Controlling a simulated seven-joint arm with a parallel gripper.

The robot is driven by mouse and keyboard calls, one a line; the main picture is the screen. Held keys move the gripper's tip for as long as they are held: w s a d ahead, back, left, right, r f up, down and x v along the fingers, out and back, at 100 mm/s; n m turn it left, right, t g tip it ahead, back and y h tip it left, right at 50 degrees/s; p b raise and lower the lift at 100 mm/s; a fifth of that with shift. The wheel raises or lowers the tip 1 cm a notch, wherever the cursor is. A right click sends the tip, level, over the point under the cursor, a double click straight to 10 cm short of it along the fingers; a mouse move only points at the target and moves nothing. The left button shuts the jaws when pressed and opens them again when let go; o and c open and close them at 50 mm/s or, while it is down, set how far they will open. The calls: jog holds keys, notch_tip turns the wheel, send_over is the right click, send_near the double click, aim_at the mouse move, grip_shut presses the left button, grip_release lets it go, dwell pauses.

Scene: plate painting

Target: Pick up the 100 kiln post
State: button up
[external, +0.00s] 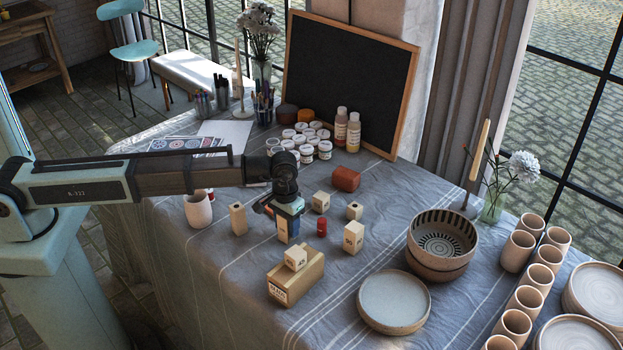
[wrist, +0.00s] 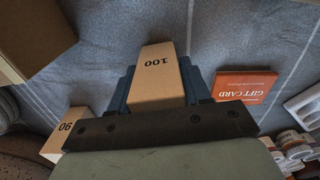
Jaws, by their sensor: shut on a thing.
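In the external view my gripper (external: 288,229) points down near the middle of the table and is shut on the post (external: 294,230), which is partly hidden by the fingers. The post looks upright. I cannot tell whether its lower end touches the cloth.
Similar posts stand around it: one to the left (external: 238,219), others to the right (external: 353,239), (external: 321,202). A red jar (external: 321,227) and an orange gift card box (external: 346,179) are close by.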

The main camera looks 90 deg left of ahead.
jog(key=shift+c, duration=1.3)
jog(key=shift+r, duration=0.1)
